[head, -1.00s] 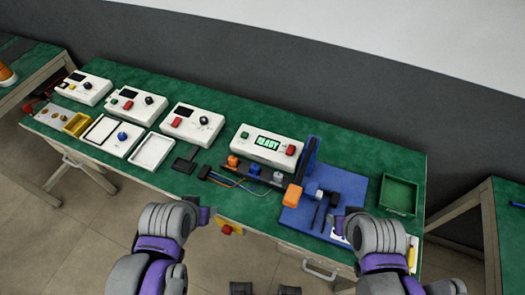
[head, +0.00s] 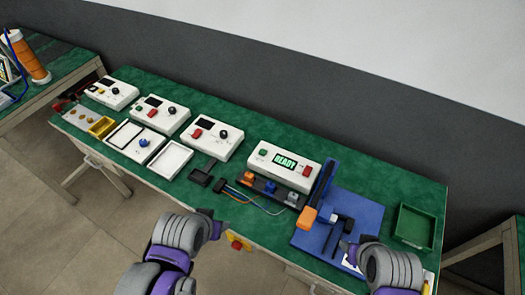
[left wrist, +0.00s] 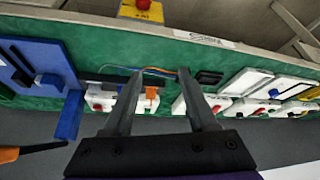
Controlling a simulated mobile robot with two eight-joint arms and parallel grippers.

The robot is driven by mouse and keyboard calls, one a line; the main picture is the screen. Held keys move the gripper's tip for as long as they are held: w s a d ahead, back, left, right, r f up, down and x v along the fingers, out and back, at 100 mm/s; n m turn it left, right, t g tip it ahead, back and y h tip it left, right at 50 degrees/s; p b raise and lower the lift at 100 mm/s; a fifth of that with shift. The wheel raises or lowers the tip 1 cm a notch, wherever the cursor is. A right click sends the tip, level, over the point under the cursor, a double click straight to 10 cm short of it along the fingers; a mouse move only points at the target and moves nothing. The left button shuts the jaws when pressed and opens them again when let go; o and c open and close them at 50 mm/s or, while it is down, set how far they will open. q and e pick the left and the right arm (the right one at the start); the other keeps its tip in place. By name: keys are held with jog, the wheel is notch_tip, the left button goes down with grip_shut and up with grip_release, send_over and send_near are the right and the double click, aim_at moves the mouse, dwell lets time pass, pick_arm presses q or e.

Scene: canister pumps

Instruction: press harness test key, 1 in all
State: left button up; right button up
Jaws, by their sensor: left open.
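The white tester box (head: 284,163) stands on the green bench and its display (head: 285,161) reads READY. It has a green key (head: 263,153) at its left and a red key (head: 307,171) at its right; I cannot read their labels. A harness of coloured wires (head: 240,196) lies in front, by a dark rail with an orange connector (head: 247,178). My left gripper (head: 217,229) is at the bench's front edge, short of the box; its fingers (left wrist: 160,73) are open and empty in the left wrist view. My right gripper (head: 347,249) is over the blue mat's front; its jaw state is unclear.
A blue mat (head: 365,208) with an orange-tipped blue arm (head: 308,217) stands right of the box. A green tray (head: 414,226) is at the far right. Several white instruments (head: 211,138) line the left. A yellow unit with a red button (head: 237,244) sits at the front edge.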

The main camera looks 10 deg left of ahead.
pick_arm(q)
grip_shut()
dwell(1.5)
